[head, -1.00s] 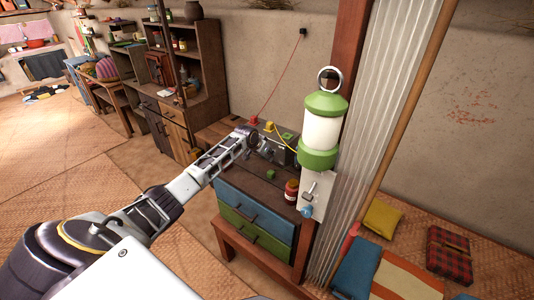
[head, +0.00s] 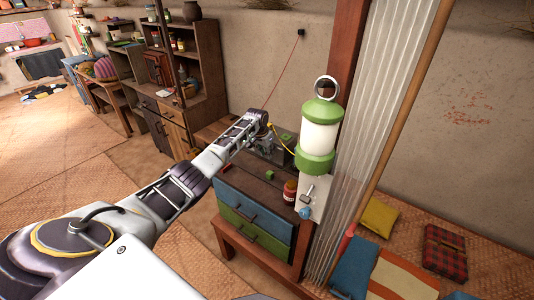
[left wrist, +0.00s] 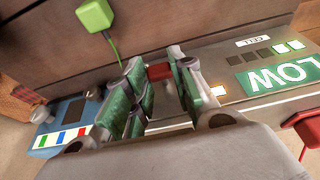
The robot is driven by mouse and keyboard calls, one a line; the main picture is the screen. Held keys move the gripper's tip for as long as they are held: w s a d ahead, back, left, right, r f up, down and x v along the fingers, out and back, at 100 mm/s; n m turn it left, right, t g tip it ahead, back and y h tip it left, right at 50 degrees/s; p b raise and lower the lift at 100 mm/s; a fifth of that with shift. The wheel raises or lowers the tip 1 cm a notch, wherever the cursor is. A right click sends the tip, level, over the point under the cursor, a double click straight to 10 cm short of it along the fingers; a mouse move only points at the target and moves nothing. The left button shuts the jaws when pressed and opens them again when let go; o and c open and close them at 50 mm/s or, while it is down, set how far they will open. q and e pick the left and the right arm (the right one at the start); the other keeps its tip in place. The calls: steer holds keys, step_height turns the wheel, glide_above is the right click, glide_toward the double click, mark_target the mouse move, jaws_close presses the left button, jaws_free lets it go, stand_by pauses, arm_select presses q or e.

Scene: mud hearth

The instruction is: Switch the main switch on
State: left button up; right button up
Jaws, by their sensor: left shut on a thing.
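My left gripper (head: 266,143) reaches over the dark top of the small chest to a grey box (head: 282,156) by the wall. In the left wrist view my left gripper (left wrist: 155,82) has its green-padded fingers on both sides of a small red piece (left wrist: 160,72), which looks like the main switch's handle. The gripper is shut on it; the fingers hide part of it. A grey panel (left wrist: 215,62) marked "LOW" and "CELL", with some lit squares, lies beside it to the right. My right gripper is not in view.
A green plug (left wrist: 95,15) with a cable, a blue device (left wrist: 65,115) and a red part (left wrist: 305,129) surround the gripper. A small green block (head: 269,174), a red jar (head: 290,190) and a green lantern (head: 319,135) stand right of my arm.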

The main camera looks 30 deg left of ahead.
arm_select(q)
steer(key=shift+w+r, duration=0.15)
stand_by(0.3)
steer(key=o, duration=0.7)
steer(key=shift+o, duration=0.2)
steer(key=shift+r, duration=0.1)
steer(key=v, duration=1.1)
steer(key=shift+r, duration=0.3)
